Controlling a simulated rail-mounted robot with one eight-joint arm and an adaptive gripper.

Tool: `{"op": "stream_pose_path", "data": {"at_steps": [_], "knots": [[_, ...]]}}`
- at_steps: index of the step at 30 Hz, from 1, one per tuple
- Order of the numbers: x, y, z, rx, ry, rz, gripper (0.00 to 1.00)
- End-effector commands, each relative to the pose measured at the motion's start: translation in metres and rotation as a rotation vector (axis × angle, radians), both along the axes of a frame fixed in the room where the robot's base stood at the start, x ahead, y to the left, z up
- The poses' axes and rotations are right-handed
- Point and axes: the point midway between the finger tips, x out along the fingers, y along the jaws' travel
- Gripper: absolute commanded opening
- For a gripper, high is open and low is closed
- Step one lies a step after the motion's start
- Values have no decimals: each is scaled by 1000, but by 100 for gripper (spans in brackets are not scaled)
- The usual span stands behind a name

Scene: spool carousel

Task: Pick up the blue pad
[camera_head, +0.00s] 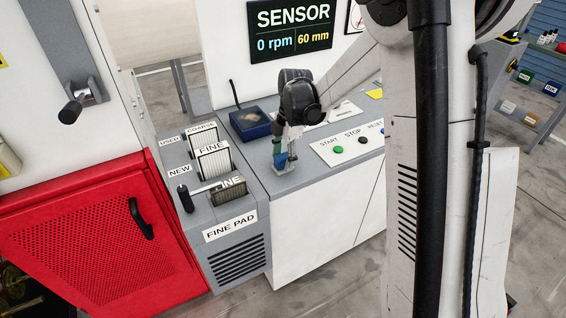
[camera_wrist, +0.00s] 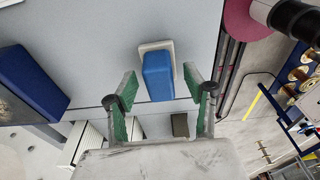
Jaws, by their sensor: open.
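The blue pad (camera_wrist: 158,76) stands on a small pale base (camera_wrist: 154,46) on the grey counter. In the head view the blue pad (camera_head: 281,161) shows low at the counter's front left corner, partly covered by my gripper. My gripper (camera_wrist: 160,82) is open, with one green-lined finger on each side of the pad in the wrist view. Gaps show between the pad and both fingers, and nothing is held. In the head view my gripper (camera_head: 287,143) points down just over the pad. The exact height of the fingertips against the pad is hard to tell.
A dark blue box (camera_head: 250,123) stands on the counter behind and left of my gripper. Start and stop buttons (camera_head: 339,149) lie to the right. A dispenser (camera_head: 213,164) with labelled slots and a red perforated cabinet (camera_head: 85,240) stand to the left.

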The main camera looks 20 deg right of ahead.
Motion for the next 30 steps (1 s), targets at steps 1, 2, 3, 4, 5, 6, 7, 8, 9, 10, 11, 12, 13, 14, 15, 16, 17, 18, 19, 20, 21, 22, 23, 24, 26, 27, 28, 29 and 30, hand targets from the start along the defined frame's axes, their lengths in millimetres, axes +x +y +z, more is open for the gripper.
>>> {"op": "stream_pose_path", "data": {"at_steps": [1,2,3,4,5,6,7,8,9,10,11,12,13,14,15,16,17,18,19,20,21,22,23,24,26,27,28,29,30], "knots": [[0,0,0,0,0,0,48],[0,0,0,0,0,0,48],[0,0,0,0,0,0,48],[0,0,0,0,0,0,48],[0,0,0,0,0,0,48],[0,0,0,0,0,0,42],[0,0,0,0,0,0,38],[0,0,0,0,0,0,34],[0,0,0,0,0,0,29],[0,0,0,0,0,0,25],[0,0,0,0,0,0,21],[0,0,0,0,0,0,16],[0,0,0,0,0,0,12],[0,0,0,0,0,0,8],[0,0,0,0,0,0,2],[0,0,0,0,0,0,0],[0,0,0,0,0,0,0],[0,0,0,0,0,0,0],[0,0,0,0,0,0,0],[0,0,0,0,0,-1,0],[0,0,0,0,0,-1,0],[0,0,0,0,0,-1,0],[0,0,1,0,0,-1,0],[0,0,1,0,0,0,0],[0,0,3,0,0,0,0],[0,0,5,0,0,0,0],[0,0,7,0,0,-1,0],[0,0,9,0,0,0,0],[0,0,13,0,0,0,0]]}}
